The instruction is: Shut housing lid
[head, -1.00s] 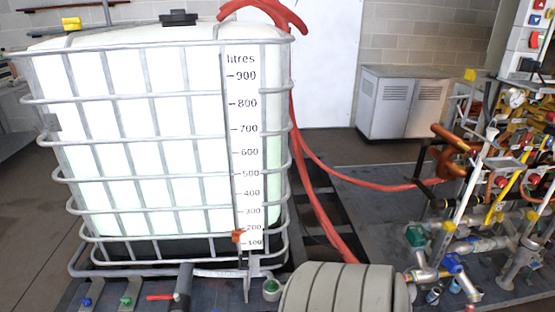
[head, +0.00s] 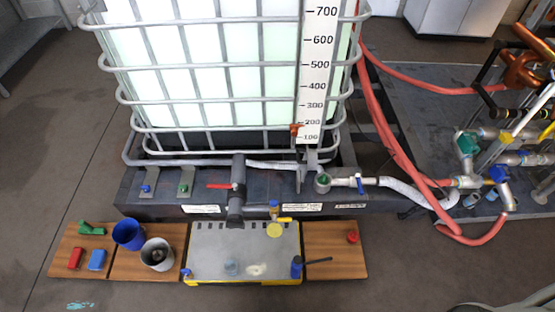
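I cannot make out a housing or its lid for certain. Neither of my grippers shows in the head view. A shallow grey tray with a yellow rim (head: 215,281) lies on the low boards below the tank. A blue-topped fitting and a dark-handled blue valve (head: 296,267) are at its front corners. A dark upright pipe with a red lever (head: 237,186) stands at its back edge.
A caged white tank (head: 215,90) stands on a dark skid (head: 155,210). A blue cup (head: 128,234), a grey cup (head: 157,254) and small coloured blocks sit on the left board. Red hoses (head: 400,160) run right to pipework (head: 490,160).

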